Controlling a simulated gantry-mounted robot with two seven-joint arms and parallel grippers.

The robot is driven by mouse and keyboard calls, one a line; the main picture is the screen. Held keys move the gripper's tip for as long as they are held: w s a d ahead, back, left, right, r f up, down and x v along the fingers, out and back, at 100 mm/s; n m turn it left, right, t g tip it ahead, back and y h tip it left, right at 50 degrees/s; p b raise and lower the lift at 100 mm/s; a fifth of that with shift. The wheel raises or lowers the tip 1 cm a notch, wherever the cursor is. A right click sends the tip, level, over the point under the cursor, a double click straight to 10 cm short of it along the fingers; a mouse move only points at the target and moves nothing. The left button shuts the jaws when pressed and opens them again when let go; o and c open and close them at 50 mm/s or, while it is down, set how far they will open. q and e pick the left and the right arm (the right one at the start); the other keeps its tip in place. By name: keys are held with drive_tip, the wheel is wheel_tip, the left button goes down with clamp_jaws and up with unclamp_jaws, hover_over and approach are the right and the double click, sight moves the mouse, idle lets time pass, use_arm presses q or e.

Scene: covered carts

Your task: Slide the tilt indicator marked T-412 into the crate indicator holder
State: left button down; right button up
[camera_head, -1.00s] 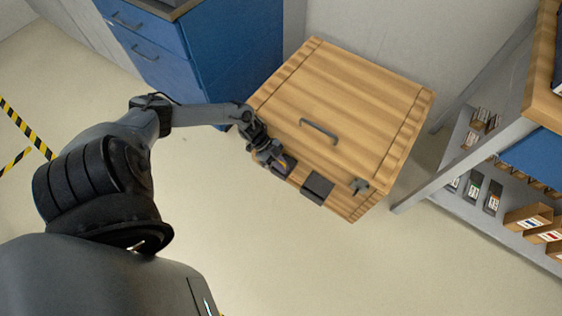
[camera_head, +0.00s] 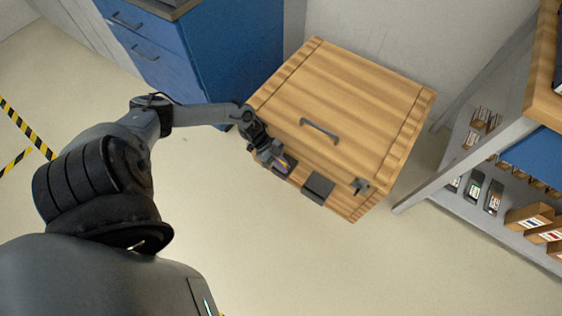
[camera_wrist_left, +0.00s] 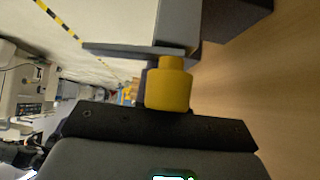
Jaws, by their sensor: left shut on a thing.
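My left gripper (camera_head: 274,158) is at the near left edge of the wooden crate (camera_head: 365,100), shut on a small piece with yellow on it. I take this to be the tilt indicator (camera_head: 281,164); no T-412 marking is readable. In the left wrist view the yellow part of the indicator (camera_wrist_left: 170,84) stands just ahead of the gripper's dark body, against a grey plate (camera_wrist_left: 125,49). A dark piece on the crate's near side, by the gripper, may be the holder; the arm partly hides it. I cannot tell whether the indicator is inside it. My right gripper is out of view.
The crate lid has a grey handle (camera_head: 319,130). A dark box (camera_head: 318,188) and a grey latch (camera_head: 360,186) sit along its near edge. A blue cabinet (camera_head: 200,50) stands behind left; a shelf cart (camera_head: 470,160) with small boxes stands right. The floor in front is clear.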

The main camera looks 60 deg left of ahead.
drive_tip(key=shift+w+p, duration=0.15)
drive_tip(key=shift+p, duration=0.15)
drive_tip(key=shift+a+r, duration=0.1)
idle(0.5)
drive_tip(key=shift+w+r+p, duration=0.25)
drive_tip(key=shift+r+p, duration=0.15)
idle(0.7)
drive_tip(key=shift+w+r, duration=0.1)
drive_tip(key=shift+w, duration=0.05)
idle(0.4)
idle(0.4)
